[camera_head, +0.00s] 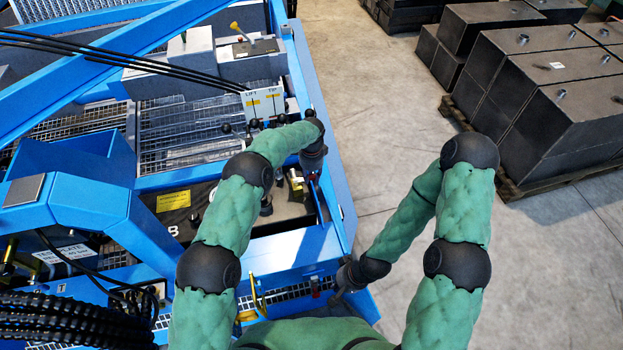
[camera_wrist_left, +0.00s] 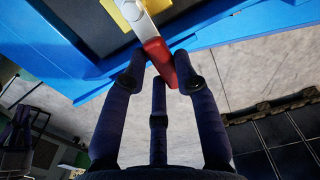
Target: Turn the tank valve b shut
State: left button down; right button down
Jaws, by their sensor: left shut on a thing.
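In the head view my left gripper (camera_head: 314,172) hides most of the handle. My right gripper (camera_head: 341,292) is low beside the blue frame's right edge, and its fingers are too unclear to judge.
The blue machine frame (camera_head: 335,180) runs along the tank's right side. A panel with LIFT and TIP labels (camera_head: 263,102) stands behind the tank. Dark metal blocks on a pallet (camera_head: 550,95) are at the right. Bare concrete floor (camera_head: 375,100) lies between.

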aim_at(311, 177)
pick_arm(q)
jog(key=shift+w+n, duration=0.15)
jog(key=shift+n, duration=0.15)
dwell(0.4)
jog(key=c, duration=0.9)
grip_release()
jog(key=shift+c, duration=0.2)
notch_tip(311, 177, up, 12)
